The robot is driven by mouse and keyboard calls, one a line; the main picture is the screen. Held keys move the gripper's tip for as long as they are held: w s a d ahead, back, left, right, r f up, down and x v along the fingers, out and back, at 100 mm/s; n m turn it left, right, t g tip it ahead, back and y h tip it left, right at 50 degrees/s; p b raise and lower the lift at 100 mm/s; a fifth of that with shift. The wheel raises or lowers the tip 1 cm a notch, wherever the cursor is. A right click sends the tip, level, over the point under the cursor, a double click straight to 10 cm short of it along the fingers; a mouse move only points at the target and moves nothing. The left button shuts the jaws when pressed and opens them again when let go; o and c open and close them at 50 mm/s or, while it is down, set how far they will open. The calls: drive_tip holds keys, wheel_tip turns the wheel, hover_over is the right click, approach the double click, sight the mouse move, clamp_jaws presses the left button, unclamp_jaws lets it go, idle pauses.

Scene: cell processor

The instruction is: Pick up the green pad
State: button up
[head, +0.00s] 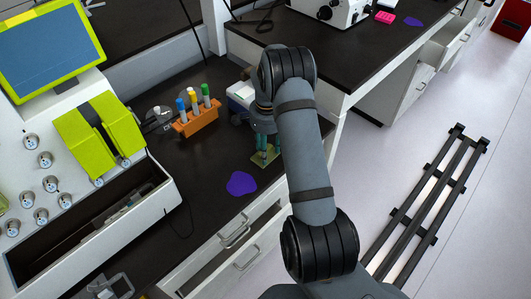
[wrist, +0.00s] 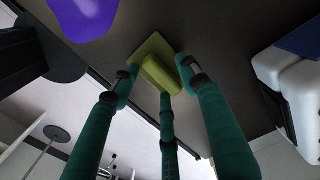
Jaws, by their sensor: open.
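The green pad (wrist: 160,70) is a flat olive-green square with a raised rounded block on it. It lies on the dark bench top near the front edge, and in the head view (head: 262,160) it is partly hidden by the fingers. In the head view my gripper (head: 266,144) is right over the pad. I cannot tell whether the fingers touch it.
A purple pad (head: 241,183) lies left of the green one. An orange rack (head: 197,121) with capped tubes and a white and blue box (head: 241,92) stand behind. The white cell processor (head: 75,185) fills the left. The bench's front edge with drawers (head: 235,238) is close.

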drive_tip(key=c, duration=0.3)
drive_tip(key=c, duration=0.8)
clamp_jaws()
drive_tip(key=shift+r, duration=0.1)
drive_tip(key=shift+r, duration=0.55)
wheel_tip(320, 180, up, 3)
drive_tip(key=shift+w+f+b, duration=0.1)
drive_tip(key=shift+b, duration=0.45)
drive_tip(key=s+d+r+b, duration=0.2)
drive_tip(key=s+d+r, duration=0.4)
drive_tip(key=d, duration=0.4)
drive_tip(key=shift+r, duration=0.5)
